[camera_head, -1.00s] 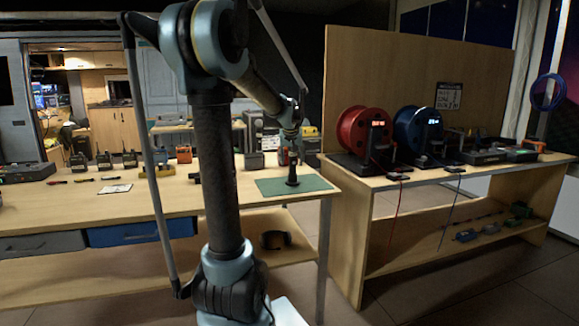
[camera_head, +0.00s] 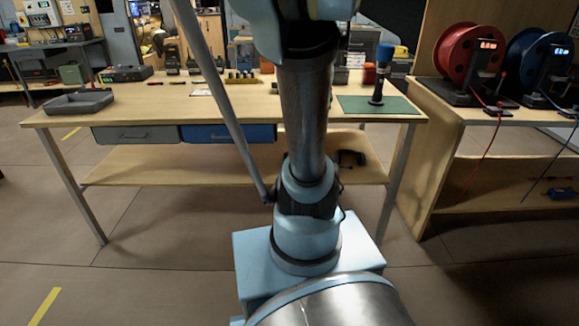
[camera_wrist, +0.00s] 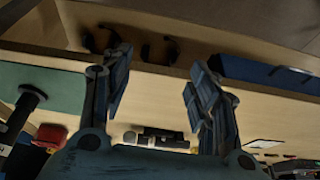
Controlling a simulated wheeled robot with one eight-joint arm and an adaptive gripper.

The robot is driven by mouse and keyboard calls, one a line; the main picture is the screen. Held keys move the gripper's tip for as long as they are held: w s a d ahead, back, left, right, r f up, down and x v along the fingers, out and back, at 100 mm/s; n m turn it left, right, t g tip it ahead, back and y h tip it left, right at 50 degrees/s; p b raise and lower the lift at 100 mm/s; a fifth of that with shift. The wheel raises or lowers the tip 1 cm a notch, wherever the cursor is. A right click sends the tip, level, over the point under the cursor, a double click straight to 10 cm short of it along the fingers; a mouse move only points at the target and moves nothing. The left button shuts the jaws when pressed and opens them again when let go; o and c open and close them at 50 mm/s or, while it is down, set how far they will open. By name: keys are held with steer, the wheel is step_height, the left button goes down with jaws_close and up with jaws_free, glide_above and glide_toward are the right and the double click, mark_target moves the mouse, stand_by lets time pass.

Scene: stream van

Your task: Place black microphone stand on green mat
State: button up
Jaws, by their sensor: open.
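The black microphone stand (camera_head: 379,88) stands upright on the green mat (camera_head: 408,106) at the right end of the long wooden table in the head view. Its top is blue. In the wrist view, the stand (camera_wrist: 28,100) shows at the left edge, with its round foot on the green mat (camera_wrist: 65,90); its upper part runs toward the lower left. My gripper (camera_wrist: 157,80) is open in the wrist view, its two fingers apart with nothing held. The stand is left of the fingers and apart from them. The gripper does not show in the head view.
The long table (camera_head: 300,105) has several small devices along its back and a grey tray (camera_head: 78,102) at the left end. Red (camera_head: 470,50) and blue reels stand on a bench at the right. The floor in front is clear.

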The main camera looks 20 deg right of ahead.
steer(key=s+a+f+n+g, duration=0.1)
steer(key=s+a+f, duration=0.5)
steer(key=s, duration=0.2)
steer(key=s+a+f+n+y, duration=0.1)
steer(key=s+a+f+n, duration=0.1)
steer(key=s+a+f, duration=0.4)
steer(key=s+a, duration=0.1)
steer(key=s, duration=0.1)
steer(key=shift+s+f+g, duration=0.25)
steer(key=shift+s+g, duration=0.1)
steer(key=shift+g, duration=0.05)
steer(key=shift+w, duration=0.1)
